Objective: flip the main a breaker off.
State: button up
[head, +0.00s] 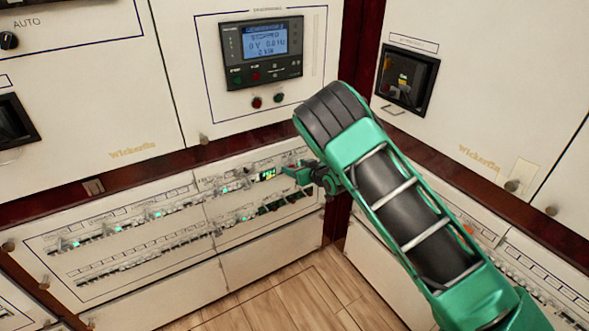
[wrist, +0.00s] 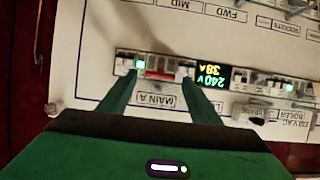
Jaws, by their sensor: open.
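The main A breaker (wrist: 160,72) sits in the panel's breaker row, upside down in the wrist view, with its "MAIN A" label (wrist: 152,100) between my fingers. A green light glows at its left part, and a pale piece stands at its right. A lit display (wrist: 211,77) reading 240 V and 38 A is just right of it. My gripper (wrist: 159,78) is open, its two green fingertips at either side of the breaker. Whether they touch it I cannot tell. In the head view my gripper (head: 287,171) is at the right end of the upper breaker row, partly hiding it.
More breakers (wrist: 273,83) with green lights lie to the right in the wrist view. A lower breaker row (head: 265,209) runs below in the head view. A generator control screen (head: 267,42) is above. A right-hand cabinet wall (head: 480,70) stands close to my arm. The wooden floor (head: 300,300) is clear.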

jog(key=shift+w, duration=0.1)
jog(key=c, duration=1)
jog(key=shift+a, duration=0.35)
jog(key=shift+c, duration=0.2)
jog(key=shift+d+f, duration=0.15)
notch_tip(320, 180, down, 7)
jog(key=t+y, duration=0.7)
jog(key=t, duration=0.3)
jog(key=shift+d+r+t, duration=0.15)
jog(key=shift+r+t, duration=0.05)
jog(key=shift+t, duration=0.1)
